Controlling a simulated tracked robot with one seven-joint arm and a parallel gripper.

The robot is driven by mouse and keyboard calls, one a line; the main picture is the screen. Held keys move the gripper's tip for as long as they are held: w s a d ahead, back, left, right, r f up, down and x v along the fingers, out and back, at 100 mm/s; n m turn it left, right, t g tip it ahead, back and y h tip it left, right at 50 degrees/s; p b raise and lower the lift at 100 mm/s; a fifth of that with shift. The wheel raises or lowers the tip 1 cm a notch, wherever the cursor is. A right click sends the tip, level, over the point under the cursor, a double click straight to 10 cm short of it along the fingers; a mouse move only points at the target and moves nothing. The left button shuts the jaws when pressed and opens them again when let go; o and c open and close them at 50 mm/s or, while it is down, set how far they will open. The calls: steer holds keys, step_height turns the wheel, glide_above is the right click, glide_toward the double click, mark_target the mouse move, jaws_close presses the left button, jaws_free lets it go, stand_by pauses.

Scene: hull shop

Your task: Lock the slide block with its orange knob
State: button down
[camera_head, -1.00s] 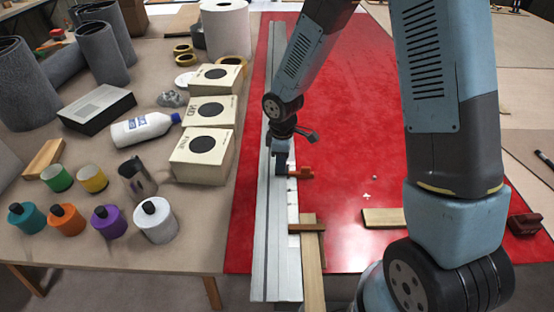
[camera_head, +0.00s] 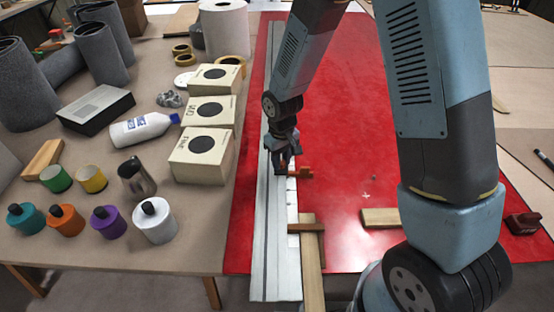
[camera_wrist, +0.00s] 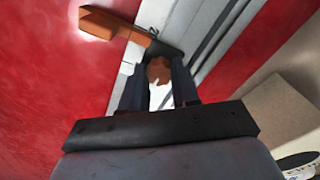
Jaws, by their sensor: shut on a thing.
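The orange knob (camera_wrist: 158,70) shows between my gripper's two dark fingers in the wrist view. My gripper (camera_wrist: 157,84) is shut on it; the fingers hide its sides. In the head view my gripper (camera_head: 281,168) points down over the long silver rail (camera_head: 268,230). The slide block on the rail is mostly hidden by my gripper; a dark part of it (camera_wrist: 168,49) shows just beyond the knob. An orange arm (camera_head: 304,173) sticks out to the right over the red surface, and it also shows in the wrist view (camera_wrist: 112,24). I cannot tell whether the knob is tight.
A wooden strip (camera_head: 312,262) with a brown crosspiece (camera_head: 306,228) lies along the rail's near right side. A small wood block (camera_head: 382,218) lies on the red sheet (camera_head: 345,110).

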steer(key=shift+m, duration=0.4)
steer(key=c, duration=0.8)
jaws_free()
steer(key=shift+c, duration=0.2)
steer(key=shift+r, duration=0.1)
step_height(320, 180, up, 14)
steer(key=shift+f, duration=0.25)
